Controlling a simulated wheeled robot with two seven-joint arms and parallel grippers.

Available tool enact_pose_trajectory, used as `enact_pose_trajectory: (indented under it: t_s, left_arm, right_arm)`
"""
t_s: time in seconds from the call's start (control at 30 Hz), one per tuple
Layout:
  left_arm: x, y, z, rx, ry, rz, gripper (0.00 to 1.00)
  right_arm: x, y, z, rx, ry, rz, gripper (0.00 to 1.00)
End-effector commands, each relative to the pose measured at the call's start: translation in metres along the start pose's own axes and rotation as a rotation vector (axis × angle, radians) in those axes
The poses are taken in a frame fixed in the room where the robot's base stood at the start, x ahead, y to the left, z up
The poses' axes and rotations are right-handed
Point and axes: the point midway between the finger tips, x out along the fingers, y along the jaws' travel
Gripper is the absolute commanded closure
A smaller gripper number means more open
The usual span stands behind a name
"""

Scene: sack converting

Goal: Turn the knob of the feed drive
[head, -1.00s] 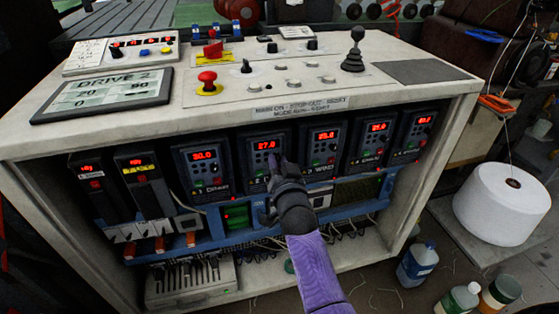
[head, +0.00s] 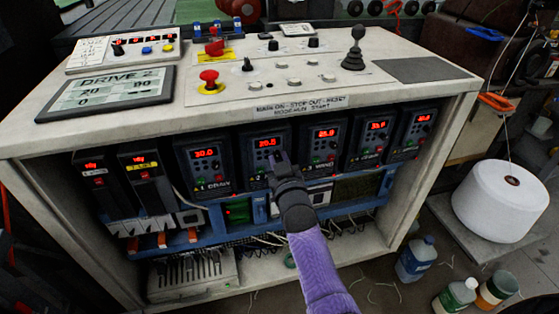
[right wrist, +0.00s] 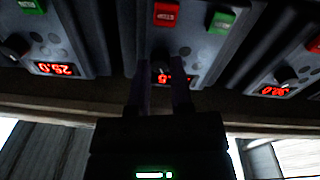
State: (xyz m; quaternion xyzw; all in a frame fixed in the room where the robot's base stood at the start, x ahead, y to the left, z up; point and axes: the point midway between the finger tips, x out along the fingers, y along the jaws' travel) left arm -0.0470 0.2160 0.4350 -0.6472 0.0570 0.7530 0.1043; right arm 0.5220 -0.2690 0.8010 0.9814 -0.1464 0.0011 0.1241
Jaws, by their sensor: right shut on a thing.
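A row of black drive units with red number displays sits in the open cabinet front. My right gripper (head: 275,162) is at the second of these units (head: 254,158), between the one marked DRAW (head: 205,165) and the one marked WIND (head: 325,150). Its display (head: 265,142) reads about 20.5 or 28.5. The gripper hides this unit's knob and label in the head view. In the right wrist view, the two fingers (right wrist: 164,84) are shut on the knob, which is dark and mostly hidden, and partly cover the display. My left gripper is not in view.
A panel marked DRIVE 2 (head: 105,93) lies on the cabinet top, near a red mushroom button (head: 209,77) and a black joystick (head: 354,50). Blue trunking (head: 272,218) and loose wires run below the units. A white yarn cone (head: 500,200) and bottles stand at right.

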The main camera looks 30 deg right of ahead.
Motion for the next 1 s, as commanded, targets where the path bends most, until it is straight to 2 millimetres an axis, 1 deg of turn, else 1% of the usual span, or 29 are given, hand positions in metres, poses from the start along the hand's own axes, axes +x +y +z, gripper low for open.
enact_pose_trajectory:
  t_s: [0.2, 0.47, 0.5, 0.57, 0.6, 0.63, 0.67, 1.0]
  left_arm:
    - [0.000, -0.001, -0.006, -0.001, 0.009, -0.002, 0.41]
    - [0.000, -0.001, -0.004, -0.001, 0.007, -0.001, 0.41]
    - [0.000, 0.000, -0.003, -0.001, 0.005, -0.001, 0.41]
    - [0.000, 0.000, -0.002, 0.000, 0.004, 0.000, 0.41]
    - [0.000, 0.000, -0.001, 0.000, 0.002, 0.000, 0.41]
    - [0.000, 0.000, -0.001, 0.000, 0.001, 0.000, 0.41]
    - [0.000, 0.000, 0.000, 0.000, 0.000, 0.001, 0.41]
    - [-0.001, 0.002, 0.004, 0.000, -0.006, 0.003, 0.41]
  right_arm:
    - [-0.001, -0.001, 0.002, -0.012, -0.005, -0.002, 1.00]
    - [-0.001, -0.001, 0.002, -0.011, -0.005, -0.002, 1.00]
    - [-0.001, -0.001, 0.002, -0.011, -0.005, -0.002, 0.67]
    - [-0.001, -0.001, 0.002, -0.011, -0.004, -0.002, 0.54]
    - [-0.001, -0.001, 0.002, -0.011, -0.004, -0.001, 0.46]
    - [0.000, 0.000, 0.002, -0.011, -0.003, -0.001, 0.40]
    - [0.000, 0.000, 0.001, -0.011, -0.003, -0.001, 0.38]
    - [-0.001, 0.000, 0.001, -0.011, -0.001, -0.001, 0.38]
